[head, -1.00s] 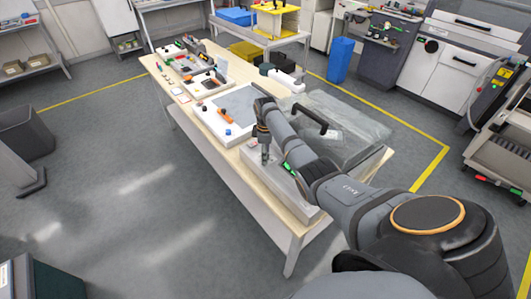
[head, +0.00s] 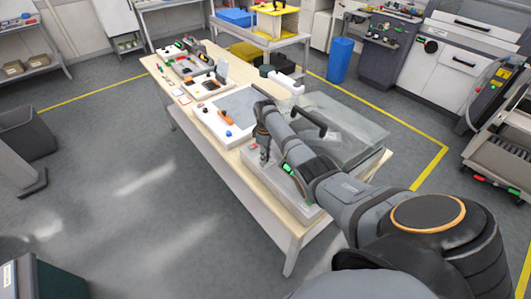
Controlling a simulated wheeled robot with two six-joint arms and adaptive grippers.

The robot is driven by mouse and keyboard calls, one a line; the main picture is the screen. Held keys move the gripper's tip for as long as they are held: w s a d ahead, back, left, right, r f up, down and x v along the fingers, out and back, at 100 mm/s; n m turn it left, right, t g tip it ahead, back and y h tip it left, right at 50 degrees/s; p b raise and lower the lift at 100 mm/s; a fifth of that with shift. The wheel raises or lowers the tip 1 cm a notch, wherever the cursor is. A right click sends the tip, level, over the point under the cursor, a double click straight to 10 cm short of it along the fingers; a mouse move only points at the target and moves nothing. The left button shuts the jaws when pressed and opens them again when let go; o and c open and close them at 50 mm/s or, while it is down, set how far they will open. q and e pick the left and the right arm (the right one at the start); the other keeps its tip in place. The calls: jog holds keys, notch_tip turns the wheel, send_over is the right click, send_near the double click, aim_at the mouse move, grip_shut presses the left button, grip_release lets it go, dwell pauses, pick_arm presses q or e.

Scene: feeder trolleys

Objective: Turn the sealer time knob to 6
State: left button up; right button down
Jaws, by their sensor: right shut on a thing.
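The sealer (head: 350,128) is a machine with a clear domed lid and a dark handle, at the near right end of the wooden bench. My right gripper (head: 265,160) points down at the front panel (head: 283,180) of the sealer, near its left end. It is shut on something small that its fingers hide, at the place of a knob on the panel. The time knob's pointer and scale cannot be read. A green light (head: 288,168) shows beside my right arm. My left gripper is out of view.
The bench (head: 292,232) also carries a white board with a grey pad (head: 233,103), an orange-handled tool (head: 225,117) and several small trays farther back. A blue bin (head: 340,60) stands behind.

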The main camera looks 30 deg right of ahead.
jog(key=m+p, duration=0.1)
jog(key=m, duration=0.2)
jog(key=shift+r+m+p, duration=0.15)
jog(key=shift+m+p, duration=0.15)
jog(key=m+p, duration=0.1)
jog(key=m, duration=0.2)
jog(key=shift+m, duration=0.3)
jog(key=m+p, duration=0.1)
jog(key=m, duration=0.2)
jog(key=shift+m, duration=0.4)
jog(key=m, duration=0.4)
jog(key=shift+p, duration=0.35)
jog(key=m, duration=0.5)
jog(key=m+p, duration=0.1)
jog(key=m, duration=0.3)
jog(key=shift+m, duration=0.3)
jog(key=m, duration=0.4)
jog(key=shift+w, duration=0.1)
jog(key=shift+m, duration=2.1)
